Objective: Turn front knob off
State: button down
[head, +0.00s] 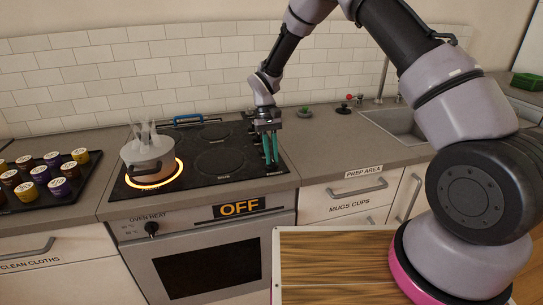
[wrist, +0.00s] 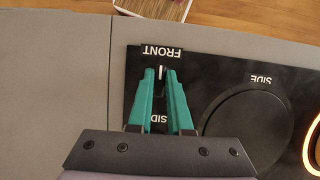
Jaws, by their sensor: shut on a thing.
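My gripper (head: 270,163) points down at the right edge of the black cooktop (head: 238,176). Its teal fingers, also in the wrist view (wrist: 162,73), are closed around the front knob (wrist: 162,71), beside the upside-down label FRONT (wrist: 162,53). Only a small white mark and dark top of the knob show between the fingertips; the rest is hidden. In the head view the fingers cover the knob. A burner ring (head: 180,175) at the cooktop's left front glows orange under a steaming pot (head: 147,157).
A tray of colored pods (head: 80,190) lies on the left counter. A blue-handled item (head: 188,118) lies behind the cooktop. An oven knob (head: 151,229) and OFF display (head: 240,207) are on the front panel. The sink (head: 395,122) is at right; the counter right of the cooktop is mostly clear.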

jog(key=c, duration=0.8)
grip_release()
jog(key=shift+c, duration=0.2)
jog(key=v, duration=1)
jog(key=shift+r, duration=0.4)
jog(key=shift+w, duration=0.15)
